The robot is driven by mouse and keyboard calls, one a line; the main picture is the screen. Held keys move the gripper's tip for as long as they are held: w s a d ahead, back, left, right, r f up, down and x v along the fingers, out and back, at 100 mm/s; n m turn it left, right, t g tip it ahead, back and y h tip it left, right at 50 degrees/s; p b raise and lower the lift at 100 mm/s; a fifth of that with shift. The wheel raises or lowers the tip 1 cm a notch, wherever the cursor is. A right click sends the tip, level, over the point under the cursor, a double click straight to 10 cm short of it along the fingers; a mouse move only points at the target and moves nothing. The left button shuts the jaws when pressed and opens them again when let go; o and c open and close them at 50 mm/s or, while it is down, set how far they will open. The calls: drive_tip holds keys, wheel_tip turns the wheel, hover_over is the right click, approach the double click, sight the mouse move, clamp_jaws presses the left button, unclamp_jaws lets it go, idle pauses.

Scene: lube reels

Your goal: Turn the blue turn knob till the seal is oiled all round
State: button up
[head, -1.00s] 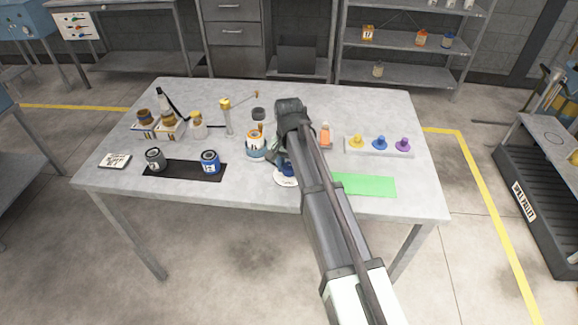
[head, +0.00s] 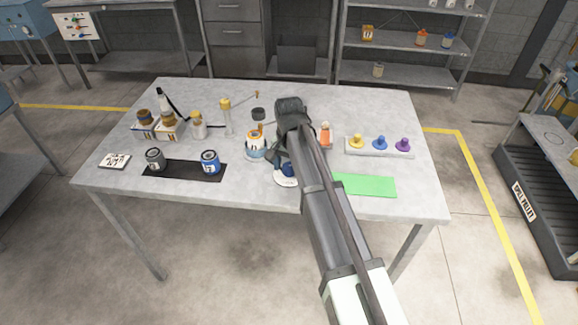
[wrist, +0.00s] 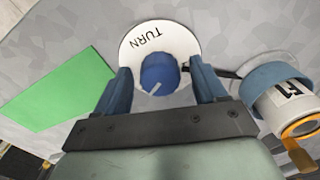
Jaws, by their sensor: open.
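The blue turn knob (wrist: 159,73) stands on a white round plate (wrist: 146,35) marked TURN. A pale pointer line on the knob points down and left in the wrist view. My gripper (wrist: 160,80) is open, with one blue finger on each side of the knob and a visible gap to it. In the head view the knob (head: 288,169) is partly hidden by my arm. Beside it is a white and orange labelled part in a blue ring (wrist: 278,76), which also shows in the head view (head: 256,145). I cannot make out the seal or any oil on it.
A green mat (head: 364,185) lies right of the knob. A tray with yellow, blue and purple knobs (head: 380,152) and an orange bottle (head: 325,134) stand behind. Two cans stand on a black mat (head: 184,176) at left, with several bottles (head: 168,120) behind.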

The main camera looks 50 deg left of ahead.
sight(289, 166)
wheel_tip(289, 166, up, 14)
drive_tip(key=shift+f, duration=0.15)
idle(0.4)
idle(0.4)
